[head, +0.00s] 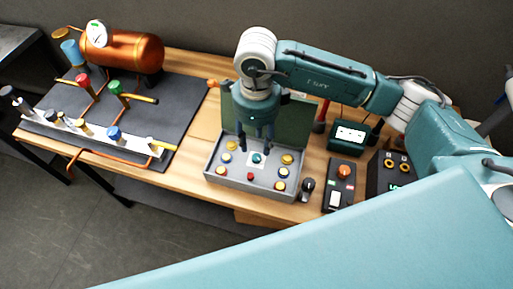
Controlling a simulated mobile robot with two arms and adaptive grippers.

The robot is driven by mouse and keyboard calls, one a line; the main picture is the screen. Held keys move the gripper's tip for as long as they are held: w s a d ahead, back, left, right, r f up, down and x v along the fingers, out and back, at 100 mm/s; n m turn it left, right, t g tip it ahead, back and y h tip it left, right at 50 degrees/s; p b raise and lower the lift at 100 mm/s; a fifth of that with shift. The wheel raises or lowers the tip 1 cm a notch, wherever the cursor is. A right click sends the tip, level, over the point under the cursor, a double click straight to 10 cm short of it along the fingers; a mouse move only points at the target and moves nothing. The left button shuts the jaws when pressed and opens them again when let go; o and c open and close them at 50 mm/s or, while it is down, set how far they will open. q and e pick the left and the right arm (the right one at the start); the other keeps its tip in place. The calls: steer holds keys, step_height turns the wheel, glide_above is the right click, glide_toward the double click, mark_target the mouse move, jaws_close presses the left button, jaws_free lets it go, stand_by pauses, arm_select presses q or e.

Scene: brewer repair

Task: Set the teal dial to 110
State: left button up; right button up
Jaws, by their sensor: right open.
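The teal dial (256,158) sits on a pale square plate in the middle of a grey control box (209,183) with a raised green lid (300,115). My right gripper (256,147) points down over the box, its open fingers just above and around the dial in the picture. I cannot tell whether the fingers touch the dial. The dial's marks and its setting are too small to read. My left gripper is not in view.
Several gold, blue and red buttons surround the dial. A black knob (307,186), an orange-knobbed box (344,172) and a small teal display (350,134) stand right of the box. A copper tank (135,52) and pipework with coloured valves stand at left.

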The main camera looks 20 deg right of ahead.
mark_target(257, 157)
step_height(257, 157, down, 5)
steer(key=shift+s+f+p, duration=0.1)
steer(key=shift+f+p, duration=0.1)
steer(key=shift+p, duration=0.7)
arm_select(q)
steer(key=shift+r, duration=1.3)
arm_select(e)
steer(key=shift+f, duration=0.65)
jaws_close()
steer(key=shift+f+n+b, duration=0.2)
steer(key=shift+n+b, duration=0.2)
steer(key=shift+b, duration=0.75)
steer(key=shift+r, duration=0.25)
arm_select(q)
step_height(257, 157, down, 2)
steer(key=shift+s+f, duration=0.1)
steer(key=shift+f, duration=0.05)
arm_select(e)
jaws_free()
